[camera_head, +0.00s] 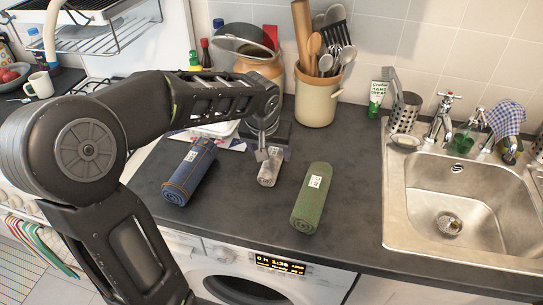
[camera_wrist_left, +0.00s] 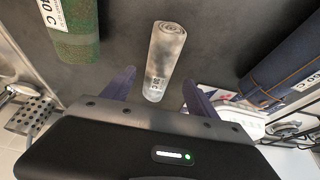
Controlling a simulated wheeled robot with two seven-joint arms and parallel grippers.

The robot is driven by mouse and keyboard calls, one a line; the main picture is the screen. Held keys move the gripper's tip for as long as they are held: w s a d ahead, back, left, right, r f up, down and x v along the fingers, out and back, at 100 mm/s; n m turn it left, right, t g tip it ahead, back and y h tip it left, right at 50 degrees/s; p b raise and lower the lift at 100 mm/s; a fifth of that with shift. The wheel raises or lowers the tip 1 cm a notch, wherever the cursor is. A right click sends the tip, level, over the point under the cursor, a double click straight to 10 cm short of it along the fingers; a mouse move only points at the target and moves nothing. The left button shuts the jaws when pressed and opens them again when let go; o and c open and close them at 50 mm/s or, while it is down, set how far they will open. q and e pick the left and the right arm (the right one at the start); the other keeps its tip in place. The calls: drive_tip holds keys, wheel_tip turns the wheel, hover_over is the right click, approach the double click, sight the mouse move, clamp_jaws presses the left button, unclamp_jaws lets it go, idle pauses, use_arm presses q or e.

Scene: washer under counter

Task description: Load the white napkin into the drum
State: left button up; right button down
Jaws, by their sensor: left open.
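The white napkin (camera_head: 270,170) is a small greyish-white roll with a tag, lying on the dark counter between two other rolls. In the left wrist view the napkin (camera_wrist_left: 166,55) lies ahead of and between the fingers. My left gripper (camera_head: 264,154) is over the far end of the napkin, pointing down. Its fingers stand apart on either side of the roll in the wrist view (camera_wrist_left: 159,80); I cannot tell whether they touch it. The washer (camera_head: 300,280) is below the counter edge, its round door area (camera_head: 245,290) partly visible; the drum inside is hidden. My right gripper is not in view.
A blue denim roll (camera_head: 189,172) lies left of the napkin and a green roll (camera_head: 311,198) to its right. A utensil crock (camera_head: 318,95) and brown jar (camera_head: 262,68) stand behind. A sink (camera_head: 450,200) is at right. The counter's front middle is clear.

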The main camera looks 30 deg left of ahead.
use_arm(q)
drive_tip(key=v, duration=0.8)
drive_tip(key=shift+b, duration=0.4)
drive_tip(key=shift+s+r, duration=0.1)
